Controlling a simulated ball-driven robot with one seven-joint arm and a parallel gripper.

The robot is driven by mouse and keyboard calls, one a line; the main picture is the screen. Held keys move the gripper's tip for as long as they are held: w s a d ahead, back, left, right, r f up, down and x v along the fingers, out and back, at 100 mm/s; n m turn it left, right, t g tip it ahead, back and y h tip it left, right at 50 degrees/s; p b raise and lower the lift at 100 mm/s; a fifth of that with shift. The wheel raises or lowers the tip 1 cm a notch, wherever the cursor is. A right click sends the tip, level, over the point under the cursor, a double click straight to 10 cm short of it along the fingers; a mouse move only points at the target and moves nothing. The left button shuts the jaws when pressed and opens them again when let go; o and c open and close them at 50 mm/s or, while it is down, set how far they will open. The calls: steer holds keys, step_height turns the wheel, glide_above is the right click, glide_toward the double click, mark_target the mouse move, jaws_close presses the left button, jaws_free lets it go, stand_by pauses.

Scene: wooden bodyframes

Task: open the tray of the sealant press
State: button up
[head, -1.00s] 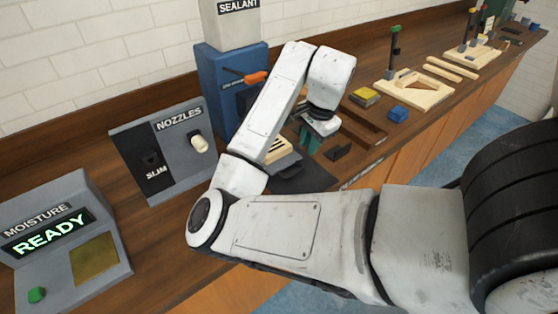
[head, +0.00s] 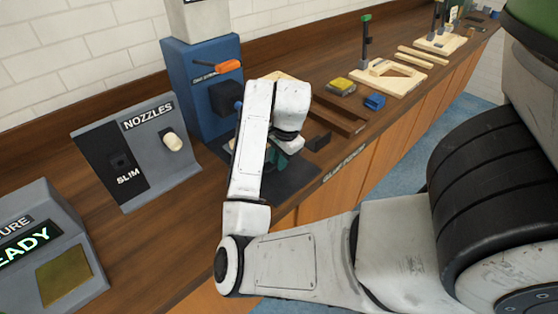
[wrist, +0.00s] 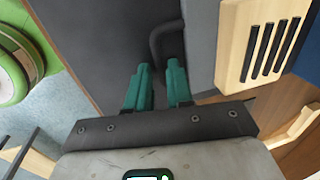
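The sealant press (head: 200,80) is a blue stand with an orange-handled lever, left of my forearm in the head view. In the wrist view its grey tray (wrist: 202,45) carries a pale slotted wooden block (wrist: 262,45). A dark bent handle (wrist: 155,40) sticks out from the tray's edge. My gripper (wrist: 158,72) has teal fingers at that handle, one on either side of the bar, with a visible gap between them. It looks open; contact with the bar is unclear. In the head view my arm hides most of the tray and gripper (head: 280,160).
Yellow (head: 341,86) and blue (head: 375,102) blocks and wooden frames (head: 390,78) lie along the bench to the right. A dark mat (head: 290,182) lies under my gripper.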

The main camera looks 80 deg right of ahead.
steer(key=shift+c, duration=0.2)
jaws_close()
stand_by(1.3)
